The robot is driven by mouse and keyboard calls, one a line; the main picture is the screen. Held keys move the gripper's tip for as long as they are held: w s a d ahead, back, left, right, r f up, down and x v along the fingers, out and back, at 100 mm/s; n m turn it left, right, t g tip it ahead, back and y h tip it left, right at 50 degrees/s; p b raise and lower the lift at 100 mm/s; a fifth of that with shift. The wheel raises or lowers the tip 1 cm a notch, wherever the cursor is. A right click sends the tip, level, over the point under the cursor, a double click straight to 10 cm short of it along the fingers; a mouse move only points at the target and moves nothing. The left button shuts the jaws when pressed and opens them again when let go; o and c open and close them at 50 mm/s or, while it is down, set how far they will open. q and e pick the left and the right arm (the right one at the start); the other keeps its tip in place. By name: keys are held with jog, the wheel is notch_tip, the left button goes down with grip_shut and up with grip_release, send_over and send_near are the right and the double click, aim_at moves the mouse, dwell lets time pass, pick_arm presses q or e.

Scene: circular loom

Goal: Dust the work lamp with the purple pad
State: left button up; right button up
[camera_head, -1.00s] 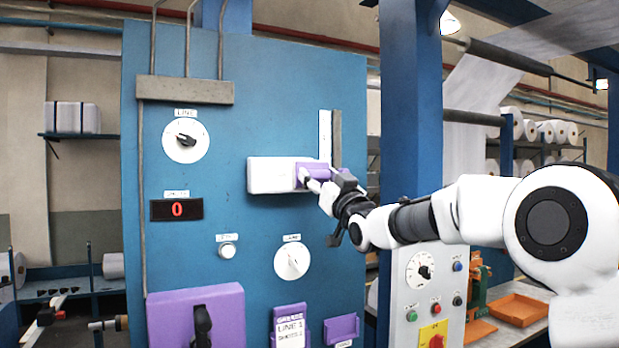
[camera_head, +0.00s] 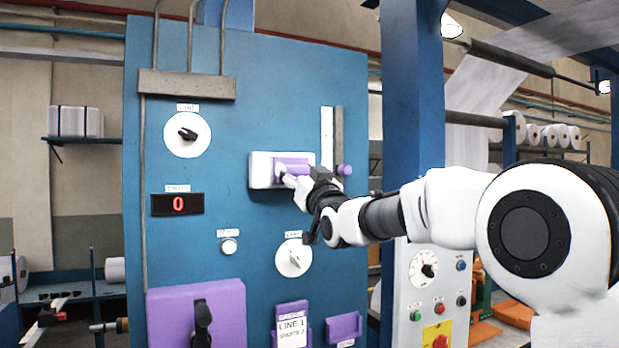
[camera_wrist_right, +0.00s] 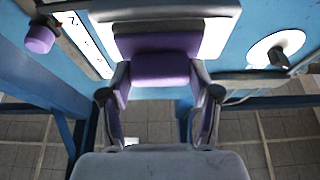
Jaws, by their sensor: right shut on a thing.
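The work lamp (camera_head: 260,171) is a white rectangular box on the upper right of the blue panel. In the right wrist view the lamp (camera_wrist_right: 217,38) shows at the top, partly behind the pad. My right gripper (camera_head: 288,178) is shut on the purple pad (camera_head: 290,165), in front of the middle and right part of the lamp. In the right wrist view the pad (camera_wrist_right: 160,70) sits between both fingers and overlaps the lamp's face. I cannot tell whether it is pressed on it. My left gripper is not in view.
A purple knob (camera_head: 344,170) and a vertical white strip (camera_head: 327,135) are just right of the lamp. A white dial (camera_head: 293,258) is below. A purple box (camera_head: 196,315) with a black handle sticks out lower left. A blue post (camera_head: 412,90) stands right of the panel.

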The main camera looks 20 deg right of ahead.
jog(key=shift+a, duration=0.55)
jog(key=shift+s+a+b, duration=0.1)
jog(key=shift+a+b, duration=0.55)
jog(key=shift+a, duration=2.55)
jog(key=s+b, duration=0.1)
jog(key=s, duration=0.1)
jog(key=s+b, duration=0.3)
jog(key=s, duration=0.1)
jog(key=shift+d+b, duration=0.25)
jog(key=shift+b, duration=0.15)
jog(key=shift+w, duration=0.1)
